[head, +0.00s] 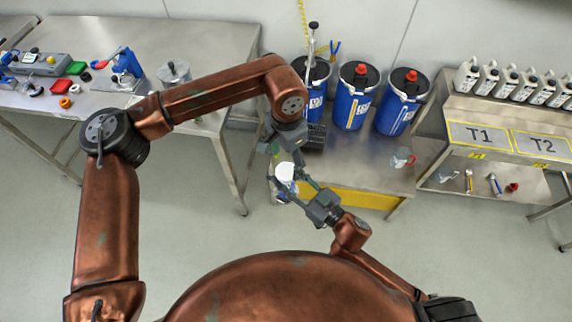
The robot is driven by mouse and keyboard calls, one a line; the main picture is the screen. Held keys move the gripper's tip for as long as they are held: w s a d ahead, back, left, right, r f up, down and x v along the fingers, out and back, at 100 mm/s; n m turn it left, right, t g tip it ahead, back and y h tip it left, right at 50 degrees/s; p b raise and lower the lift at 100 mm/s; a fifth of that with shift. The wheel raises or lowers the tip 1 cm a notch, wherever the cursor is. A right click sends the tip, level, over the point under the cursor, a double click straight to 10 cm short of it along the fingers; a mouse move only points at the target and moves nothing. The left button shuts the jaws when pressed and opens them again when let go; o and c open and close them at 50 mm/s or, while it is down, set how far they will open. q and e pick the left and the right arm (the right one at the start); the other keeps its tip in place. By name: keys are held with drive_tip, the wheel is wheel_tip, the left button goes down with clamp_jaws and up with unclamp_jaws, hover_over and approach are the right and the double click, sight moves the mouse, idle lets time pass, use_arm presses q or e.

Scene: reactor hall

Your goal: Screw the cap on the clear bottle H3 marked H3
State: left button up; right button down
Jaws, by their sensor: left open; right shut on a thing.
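A small bottle-like thing with a round white top (285,172) is in front of the bench. Its mark is too small to read, so I cannot tell whether it is bottle H3. The white top looks like a cap, but I cannot tell how it sits. My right gripper (292,187) comes from the lower right and is shut on this thing below its white top. My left gripper (279,149) reaches down from above, open, close to the white top. I cannot tell whether its fingers touch it. The lower part of the thing is mostly hidden by the fingers.
Blue drums (354,105) stand on the bench behind. Several white bottles (507,82) line a shelf above T1 and T2. A metal table (205,60) with tools is at left. The floor in front is clear.

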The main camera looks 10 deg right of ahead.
use_arm(q)
drive_tip(key=shift+r, duration=0.35)
drive_tip(key=shift+c, duration=0.4)
